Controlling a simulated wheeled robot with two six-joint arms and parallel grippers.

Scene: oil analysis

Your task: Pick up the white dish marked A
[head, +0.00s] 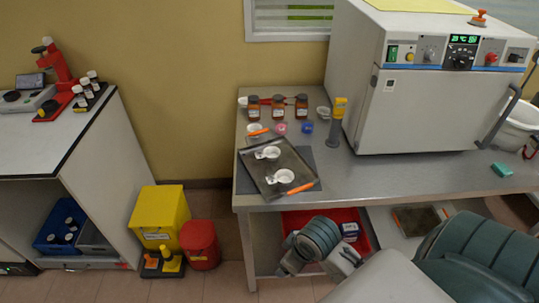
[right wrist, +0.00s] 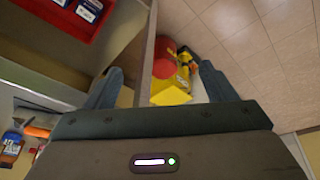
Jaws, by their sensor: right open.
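Two white dishes with small handles sit on the dark tray (head: 297,163) on the steel table: a farther dish (head: 268,153) and a nearer dish (head: 284,177). Their letters are too small to read, so I cannot tell which is A. My right gripper (right wrist: 160,75) is open and empty in the right wrist view, its fingers spread apart. In the head view the right wrist is low, in front of the table's front edge and well short of the dishes; its fingertips are hard to make out. The left gripper is not in view.
Orange-handled tools (head: 302,188) lie at the tray's edges. Brown bottles (head: 278,108) and small cups stand behind it. A large white oven (head: 420,105) stands to the right. A red bin (head: 372,243) is on the shelf below. Yellow (head: 160,213) and red (head: 200,243) bins stand left on the floor.

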